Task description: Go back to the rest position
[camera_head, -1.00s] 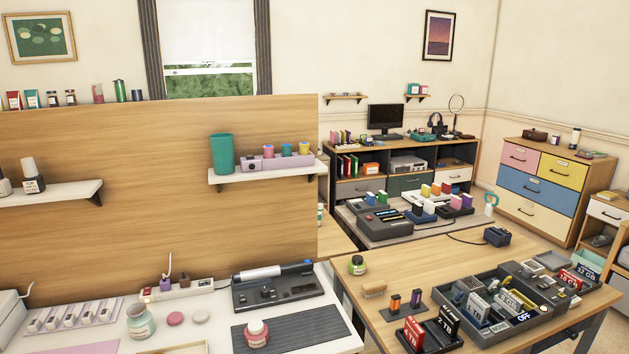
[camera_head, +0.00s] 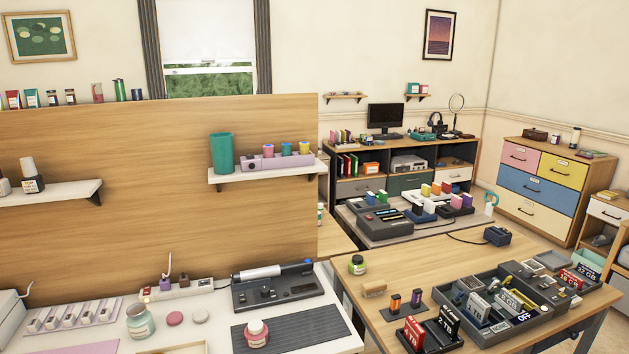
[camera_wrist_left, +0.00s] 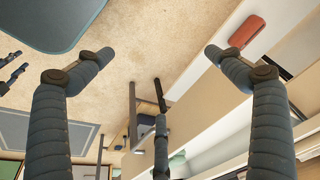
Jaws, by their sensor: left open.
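My left gripper (camera_wrist_left: 158,62) shows in the left wrist view.
A white desk (camera_head: 318,335) with a grey mat and bottles is at the lower middle, under a wooden partition (camera_head: 150,200) with shelves. A wooden table (camera_head: 405,285) with a dark organizer tray is at the right. In the left wrist view, open floor (camera_wrist_left: 140,75) shows.

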